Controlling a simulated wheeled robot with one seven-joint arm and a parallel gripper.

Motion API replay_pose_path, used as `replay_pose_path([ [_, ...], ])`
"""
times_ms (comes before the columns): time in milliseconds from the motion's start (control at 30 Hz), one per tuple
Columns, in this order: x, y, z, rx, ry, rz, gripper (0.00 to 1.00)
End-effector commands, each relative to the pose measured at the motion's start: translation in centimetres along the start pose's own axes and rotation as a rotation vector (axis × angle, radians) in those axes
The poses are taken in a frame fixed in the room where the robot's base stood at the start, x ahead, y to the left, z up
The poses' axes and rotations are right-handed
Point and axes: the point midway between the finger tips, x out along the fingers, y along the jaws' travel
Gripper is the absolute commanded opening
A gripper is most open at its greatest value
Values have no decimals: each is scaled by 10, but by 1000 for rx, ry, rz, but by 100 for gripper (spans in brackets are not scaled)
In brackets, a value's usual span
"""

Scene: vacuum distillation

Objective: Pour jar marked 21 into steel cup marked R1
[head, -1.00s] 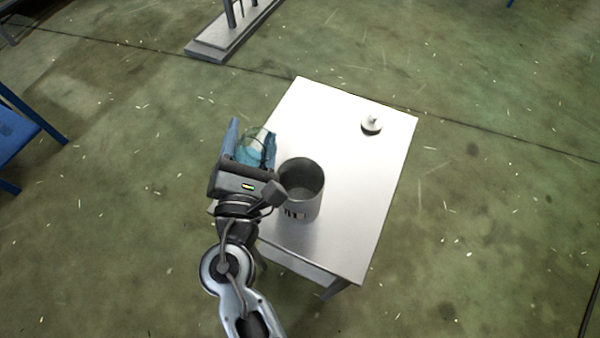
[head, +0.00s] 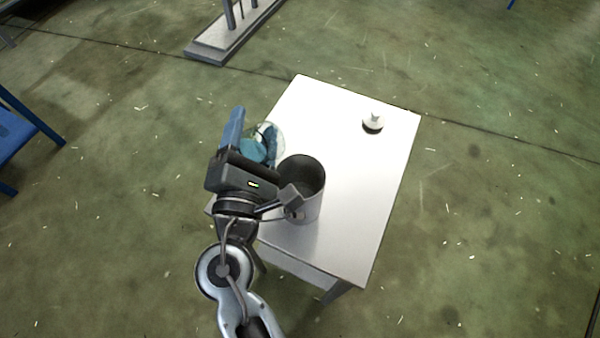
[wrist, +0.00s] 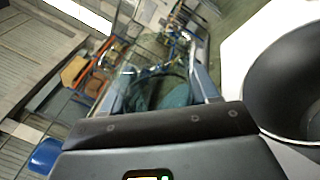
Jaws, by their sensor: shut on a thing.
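My gripper (head: 250,140) is shut on a clear glass jar (head: 273,134) with blue-green contents. The jar is above the table's left side, up and left of the steel cup (head: 306,178), and looks tilted. In the wrist view the jar (wrist: 155,75) shows between the fingers, and the cup (wrist: 290,75) stands at the right with its dark open mouth. The cup is upright on the table; part of my wrist covers its lower left side. No mark can be read on the jar or the cup.
The white table (head: 345,240) is otherwise clear apart from a small white knobbed stopper or lid (head: 373,121) near its far right corner. A blue chair (head: 15,135) is at the left, and a grey stand base (head: 225,40) is on the floor behind.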

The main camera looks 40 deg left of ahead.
Motion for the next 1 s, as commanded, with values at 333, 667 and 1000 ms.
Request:
replay_pose_path([
  [333, 0, -2, -2, 48, -6, 1, 24],
  [667, 0, -2, -3, 92, -12, 1, 24],
  [1000, 0, 0, -1, 137, -18, 1, 24],
])
